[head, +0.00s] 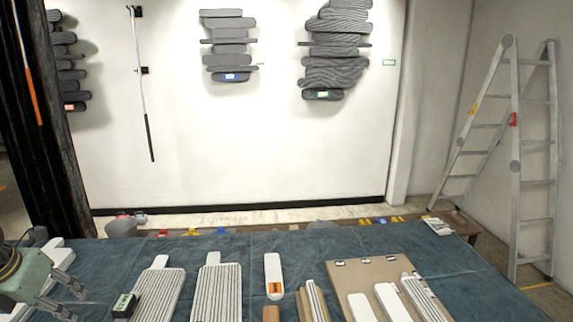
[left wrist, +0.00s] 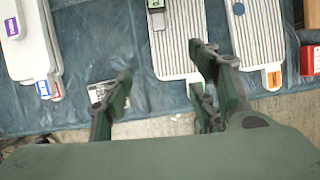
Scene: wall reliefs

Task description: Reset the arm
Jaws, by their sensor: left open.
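My left gripper (head: 76,300) reaches in at the lower left of the head view, over the left end of the cloth-covered table. Its green fingers also show in the left wrist view (left wrist: 160,78), spread apart with nothing between them. A ribbed white panel (head: 160,293) with a small dark device (head: 124,305) at its edge lies just right of the gripper, apart from it. My right gripper is not in view.
The blue-green cloth (head: 300,243) holds a second ribbed panel (head: 216,290), a white piece with an orange label (head: 273,275) and a brown board (head: 375,275). Grey reliefs (head: 335,50) hang on the wall. A stepladder (head: 515,150) stands at right.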

